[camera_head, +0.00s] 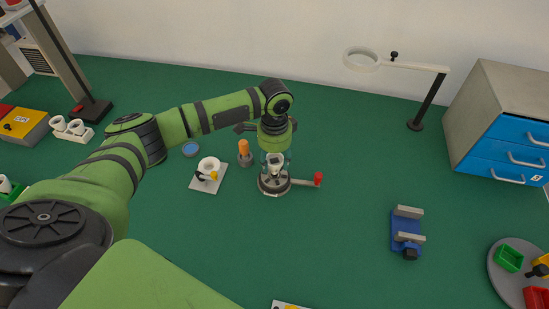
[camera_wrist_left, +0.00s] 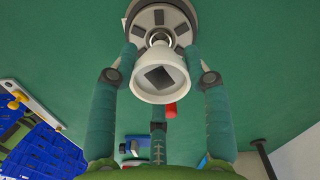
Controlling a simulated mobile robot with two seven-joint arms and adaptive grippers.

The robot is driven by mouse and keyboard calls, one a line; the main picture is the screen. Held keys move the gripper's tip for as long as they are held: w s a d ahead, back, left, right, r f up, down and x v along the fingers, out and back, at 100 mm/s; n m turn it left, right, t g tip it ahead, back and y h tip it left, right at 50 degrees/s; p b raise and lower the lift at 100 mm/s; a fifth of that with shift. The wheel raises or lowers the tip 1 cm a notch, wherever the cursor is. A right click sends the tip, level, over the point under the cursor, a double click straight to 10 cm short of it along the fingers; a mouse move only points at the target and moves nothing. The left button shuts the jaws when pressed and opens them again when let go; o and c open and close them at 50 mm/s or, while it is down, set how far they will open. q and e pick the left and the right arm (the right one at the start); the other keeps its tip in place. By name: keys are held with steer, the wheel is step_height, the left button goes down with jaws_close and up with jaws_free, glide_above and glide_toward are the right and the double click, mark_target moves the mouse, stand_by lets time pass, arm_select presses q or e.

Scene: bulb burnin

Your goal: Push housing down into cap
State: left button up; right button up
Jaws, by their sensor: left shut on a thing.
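My left gripper (camera_head: 275,157) is shut on the white, flared housing (camera_head: 276,166), right above a round grey fixture (camera_head: 268,187) with a red-tipped lever. In the left wrist view the gripper's teal fingers (camera_wrist_left: 160,66) lie on both sides of the housing (camera_wrist_left: 156,76), whose wide end, with a dark square in it, faces the camera. Its narrow end points at the middle of the fixture (camera_wrist_left: 182,20). A small shiny metal part, perhaps the cap (camera_wrist_left: 157,37), shows there. I cannot tell whether housing and cap touch. My right gripper is not in view.
An orange-topped piece (camera_head: 243,148) and a white plate with a ring-shaped part (camera_head: 208,168) stand close on the left. A blue clamp-like stand (camera_head: 405,232), a magnifier lamp (camera_head: 429,104) and drawers (camera_head: 500,145) are on the right. Green table between is clear.

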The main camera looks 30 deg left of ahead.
arm_select(q)
steer(key=shift+f, duration=0.3)
steer(key=shift+f, duration=0.4)
steer(key=shift+f, duration=0.85)
stand_by(1.1)
steer(key=o, duration=1)
steer(key=shift+o, duration=0.2)
steer(key=shift+r, duration=0.15)
step_height(320, 180, up, 12)
